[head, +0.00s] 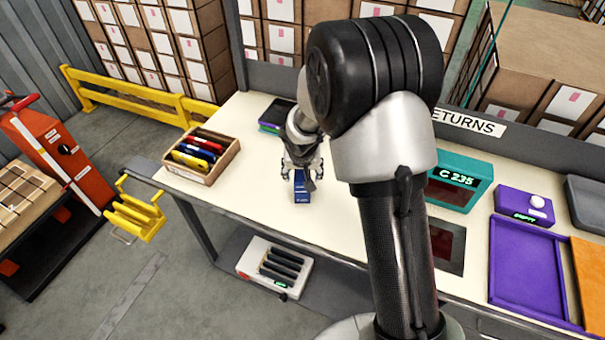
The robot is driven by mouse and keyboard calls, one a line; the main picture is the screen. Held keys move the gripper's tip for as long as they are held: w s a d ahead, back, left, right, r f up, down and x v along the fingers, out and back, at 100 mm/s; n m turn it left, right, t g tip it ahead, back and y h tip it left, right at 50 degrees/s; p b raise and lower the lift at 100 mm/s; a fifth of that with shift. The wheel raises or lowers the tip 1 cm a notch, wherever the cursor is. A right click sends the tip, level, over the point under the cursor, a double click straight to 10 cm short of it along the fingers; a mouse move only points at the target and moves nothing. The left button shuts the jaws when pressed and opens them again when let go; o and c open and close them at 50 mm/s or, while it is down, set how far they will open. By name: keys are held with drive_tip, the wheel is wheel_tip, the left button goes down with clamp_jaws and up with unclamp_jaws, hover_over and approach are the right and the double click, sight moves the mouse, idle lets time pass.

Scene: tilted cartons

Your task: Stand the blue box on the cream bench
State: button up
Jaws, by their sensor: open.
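The blue box (301,194) is on the cream bench (246,226), left of my arm in the head view. It looks narrow and has small pale marking at its near end. Whether it stands or lies is hard to tell at this size. My gripper (301,173) is open and points down at the box, with a finger to each side of its far part. I cannot tell whether the fingers touch it. The gripper hides the box's far end.
A cardboard tray (213,172) of coloured boxes stands to the left. Dark, green and purple items (272,117) lie behind the gripper. A teal unit (462,183) and a purple tray (525,262) are at the right. Bare bench lies around the blue box.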

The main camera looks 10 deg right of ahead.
drive_tip(key=s+d+r, duration=0.1)
drive_tip(key=s+r, duration=0.5)
drive_tip(key=r, duration=0.3)
drive_tip(key=s+d+r, duration=0.1)
drive_tip(key=s+r, duration=0.5)
drive_tip(key=r, duration=0.3)
drive_tip(key=s+r+n, duration=0.1)
drive_tip(key=s+r, duration=0.2)
drive_tip(key=s, duration=0.7)
drive_tip(key=s+a+r+n+y, duration=0.1)
drive_tip(key=s+r, duration=0.2)
drive_tip(key=s, duration=0.8)
drive_tip(key=shift+s+a+n+p, duration=0.2)
drive_tip(key=shift+s+n+p, duration=0.1)
drive_tip(key=shift+n, duration=0.1)
